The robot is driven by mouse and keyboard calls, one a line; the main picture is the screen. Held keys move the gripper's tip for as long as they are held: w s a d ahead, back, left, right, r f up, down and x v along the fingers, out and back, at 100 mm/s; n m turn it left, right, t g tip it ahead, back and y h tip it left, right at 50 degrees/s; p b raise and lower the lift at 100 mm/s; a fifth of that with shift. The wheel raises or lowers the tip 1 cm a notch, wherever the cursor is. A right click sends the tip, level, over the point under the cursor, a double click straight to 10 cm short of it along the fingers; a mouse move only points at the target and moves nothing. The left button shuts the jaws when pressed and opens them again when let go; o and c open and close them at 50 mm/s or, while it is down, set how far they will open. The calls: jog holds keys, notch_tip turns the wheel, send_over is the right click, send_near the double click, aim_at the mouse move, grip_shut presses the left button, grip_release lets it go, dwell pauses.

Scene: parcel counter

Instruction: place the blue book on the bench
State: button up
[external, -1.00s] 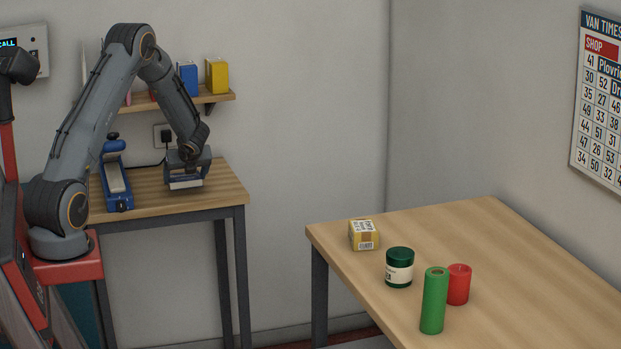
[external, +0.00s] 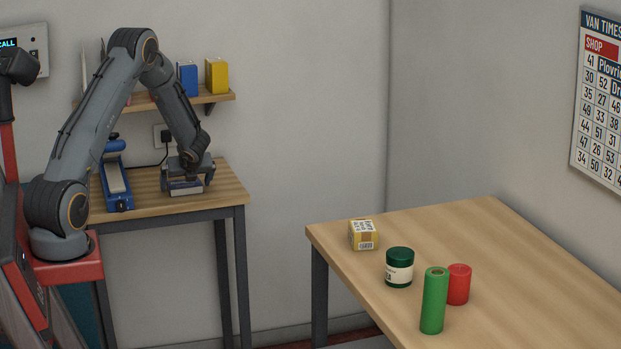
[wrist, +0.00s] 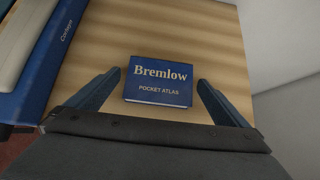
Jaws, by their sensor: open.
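The blue book (wrist: 158,88), titled "Bremlow Pocket Atlas", lies flat on the small wooden bench (external: 228,192) at the left. In the external view the book (external: 186,188) shows its pale page edge below my gripper (external: 187,178). In the wrist view the fingers of my gripper (wrist: 161,77) are open, one on each side of the book, with wood showing between each finger and the cover. The book's cover is mostly hidden in the external view.
A blue device (external: 117,186) stands left of the book on the same bench. A shelf (external: 218,97) with boxes hangs above. The larger table (external: 500,260) holds a yellow box (external: 363,235), a green jar (external: 399,268), a green cylinder (external: 434,302) and a red cylinder (external: 459,284).

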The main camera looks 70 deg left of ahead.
jog(key=shift+d+r, duration=0.25)
jog(key=shift+r, duration=0.2)
jog(key=v, duration=1.1)
jog(key=shift+d+b, duration=0.15)
jog(key=shift+b, duration=0.2)
jog(key=w+d+n+h, duration=0.3)
jog(key=d+n, duration=0.5)
jog(key=d, duration=1.7)
jog(key=s+d+n+h, duration=0.3)
jog(key=s+d+n, duration=0.2)
jog(key=d, duration=0.9)
jog(key=s+d+f+n+h, duration=0.1)
jog(key=s+d+n+h, duration=0.2)
jog(key=d, duration=1.2)
jog(key=s+n, duration=0.2)
jog(key=s, duration=0.1)
jog(key=shift+d+f, duration=0.25)
jog(key=shift+f, duration=0.05)
